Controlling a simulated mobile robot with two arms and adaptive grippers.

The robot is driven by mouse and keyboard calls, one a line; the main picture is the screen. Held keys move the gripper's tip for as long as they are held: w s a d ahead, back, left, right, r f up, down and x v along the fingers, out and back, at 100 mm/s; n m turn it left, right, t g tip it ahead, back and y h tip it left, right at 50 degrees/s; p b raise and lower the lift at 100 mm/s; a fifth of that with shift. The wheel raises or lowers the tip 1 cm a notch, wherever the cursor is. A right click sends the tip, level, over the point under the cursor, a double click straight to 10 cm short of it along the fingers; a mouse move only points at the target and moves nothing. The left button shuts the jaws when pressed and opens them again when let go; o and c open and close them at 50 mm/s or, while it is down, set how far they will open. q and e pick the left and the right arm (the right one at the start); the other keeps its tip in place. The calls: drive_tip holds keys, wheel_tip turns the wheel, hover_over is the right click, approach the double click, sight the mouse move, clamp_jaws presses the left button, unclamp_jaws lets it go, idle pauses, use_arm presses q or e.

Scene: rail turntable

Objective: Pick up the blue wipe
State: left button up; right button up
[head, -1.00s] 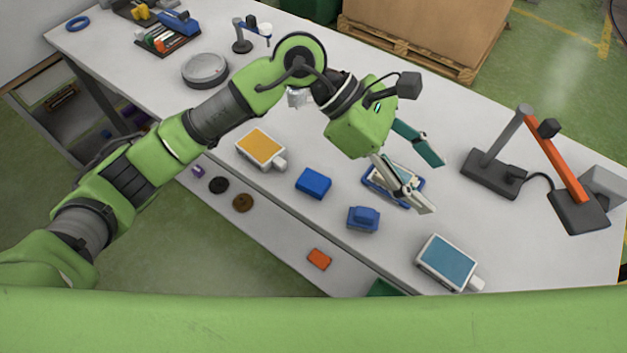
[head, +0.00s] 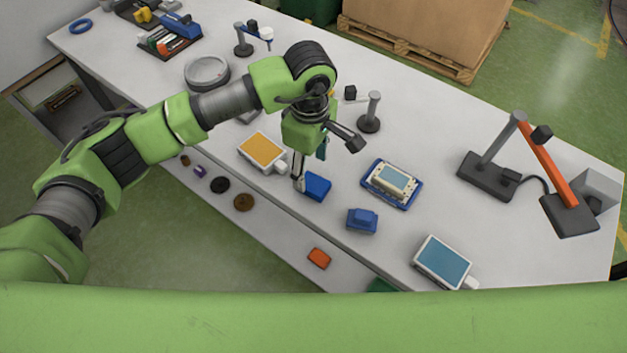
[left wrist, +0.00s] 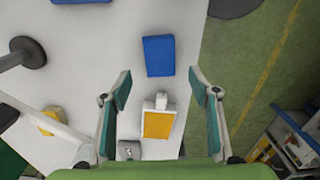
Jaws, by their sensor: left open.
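The blue wipe (head: 316,187) is a folded blue block lying flat on the white table near its front edge. In the left wrist view the wipe (left wrist: 158,56) lies just past the fingertips, centred between them and not held. My left gripper (head: 310,170) is open and points down. One finger appears beside the wipe's left side in the head view, covering a little of it; I cannot tell whether it touches. In the left wrist view both fingers of the gripper (left wrist: 160,75) are spread with nothing between the tips. My right gripper is not in view.
An orange-screened device (head: 262,151) stands left of the wipe. To the right are a smaller blue object (head: 362,221), a blue tray (head: 410,203) with a device in it, and a blue-screened device (head: 443,262). A dark post stand (head: 371,112) is behind.

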sight(308, 180)
use_arm(q)
drive_tip(key=shift+f+p, duration=0.5)
drive_tip(key=f, duration=0.1)
drive_tip(key=f+p, duration=0.2)
drive_tip(key=shift+w+a+f, duration=0.15)
drive_tip(key=shift+a+f, duration=0.05)
drive_tip(key=shift+a, duration=0.05)
drive_tip(key=shift+f, duration=0.5)
drive_tip(key=c, duration=1)
